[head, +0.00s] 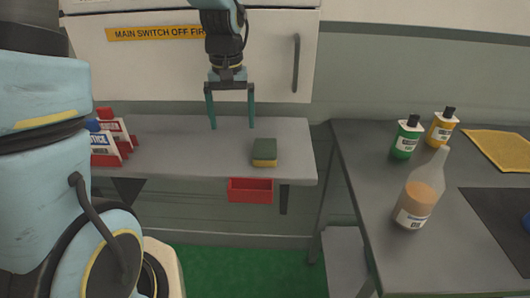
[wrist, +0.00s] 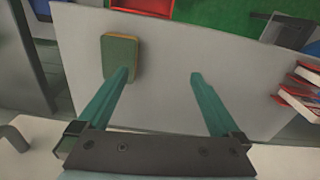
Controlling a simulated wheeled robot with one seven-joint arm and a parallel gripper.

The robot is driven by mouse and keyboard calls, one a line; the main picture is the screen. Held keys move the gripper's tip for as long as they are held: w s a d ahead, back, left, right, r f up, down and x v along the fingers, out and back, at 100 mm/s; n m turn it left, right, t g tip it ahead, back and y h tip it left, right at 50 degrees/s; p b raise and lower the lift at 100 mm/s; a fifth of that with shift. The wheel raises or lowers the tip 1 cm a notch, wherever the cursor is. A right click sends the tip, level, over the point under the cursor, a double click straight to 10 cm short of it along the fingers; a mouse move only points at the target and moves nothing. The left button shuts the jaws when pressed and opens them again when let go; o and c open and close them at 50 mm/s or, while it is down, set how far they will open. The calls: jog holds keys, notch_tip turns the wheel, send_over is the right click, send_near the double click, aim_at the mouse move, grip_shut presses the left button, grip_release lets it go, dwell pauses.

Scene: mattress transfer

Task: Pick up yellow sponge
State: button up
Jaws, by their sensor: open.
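The yellow sponge (head: 264,153) has a dark green top layer and a yellow lower layer. It lies on the grey shelf (head: 210,165), near its right end. In the wrist view the sponge (wrist: 121,52) is at the upper left, by the tip of the left finger. My gripper (head: 231,124) is open, with two teal fingers pointing down and nothing between them. In the head view it is above the shelf, to the left of the sponge and apart from it. It also shows in the wrist view (wrist: 160,75).
A red bin (head: 250,190) hangs under the shelf's front edge. Red and white packs (head: 113,140) stand at the shelf's left end. A white cabinet (head: 270,60) is behind. On the right table (head: 365,185) stand green, yellow and clear bottles and a yellow cloth (head: 500,149).

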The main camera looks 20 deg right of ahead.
send_over(265, 151)
jog(key=shift+m, duration=0.4)
notch_tip(265, 151, down, 5)
jog(key=shift+s+d+r+p, duration=0.1)
jog(key=shift+s+d+p, duration=0.05)
jog(key=shift+p, duration=0.45)
jog(key=shift+w+f+p, duration=0.2)
jog(key=shift+f+p, duration=1.1)
jog(key=shift+f, duration=1.65)
jog(key=c, duration=1.3)
jog(key=shift+r, duration=0.1)
jog(key=shift+r+b, duration=0.65)
jog(key=shift+r, duration=0.15)
jog(key=shift+s+a+r+b, duration=0.3)
jog(key=shift+s+r+b, duration=0.1)
jog(key=shift+r+b, duration=0.3)
jog(key=s+a+b, duration=0.1)
jog(key=s+a, duration=0.1)
jog(key=s, duration=0.3)
jog(key=s+a+b, duration=0.2)
jog(key=s+a, duration=0.1)
jog(key=s, duration=0.2)
jog(key=s+a+b, duration=0.2)
jog(key=s, duration=0.3)
jog(key=shift+s+a+r, duration=0.15)
jog(key=shift+s, duration=0.15)
